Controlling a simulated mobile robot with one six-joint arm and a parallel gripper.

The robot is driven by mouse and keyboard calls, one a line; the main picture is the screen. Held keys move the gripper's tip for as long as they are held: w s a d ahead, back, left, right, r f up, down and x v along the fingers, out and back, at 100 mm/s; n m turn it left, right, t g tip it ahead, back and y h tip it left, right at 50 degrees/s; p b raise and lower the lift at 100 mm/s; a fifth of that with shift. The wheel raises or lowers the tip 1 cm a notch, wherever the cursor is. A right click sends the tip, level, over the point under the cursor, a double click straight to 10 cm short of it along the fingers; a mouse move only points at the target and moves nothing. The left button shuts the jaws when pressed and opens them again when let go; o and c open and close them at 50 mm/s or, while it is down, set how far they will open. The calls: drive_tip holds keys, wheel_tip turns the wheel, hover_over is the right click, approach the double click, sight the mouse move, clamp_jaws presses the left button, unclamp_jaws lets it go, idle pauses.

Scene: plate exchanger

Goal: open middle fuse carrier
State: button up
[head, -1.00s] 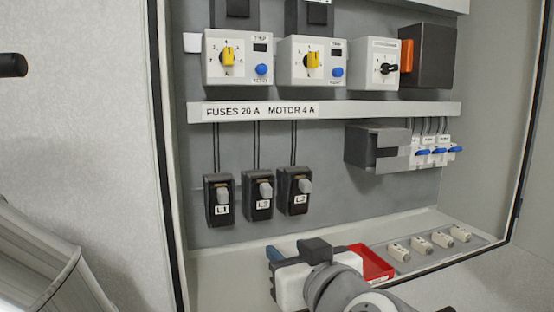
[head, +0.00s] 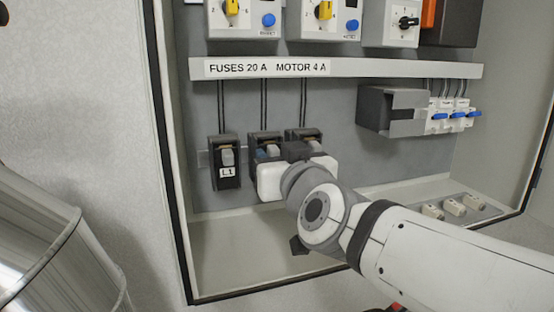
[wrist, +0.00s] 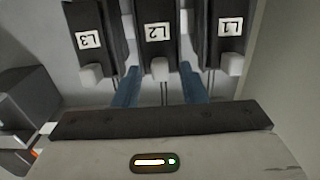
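The middle fuse carrier, L2 (head: 265,139), is a black block with a grey handle tab between the L1 carrier (head: 224,172) and the L3 carrier (head: 304,135). In the head view my gripper covers its lower part and most of L3. The wrist view shows the carriers inverted, with L2 (wrist: 156,30) in the centre, L3 (wrist: 87,38) left and L1 (wrist: 230,30) right. My gripper (wrist: 160,84) is open, its blue fingers on either side of L2's grey tab with visible gaps. All three carriers look closed.
The enclosure's frame edge (head: 172,190) stands left of the carriers. A label rail (head: 400,69) runs above them. Blue-levered breakers (head: 456,115) and a dark box (head: 375,108) are to the right. Several loose fuses (head: 453,207) lie on the floor at right.

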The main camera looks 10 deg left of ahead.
drive_tip(key=shift+c, duration=0.5)
clamp_jaws()
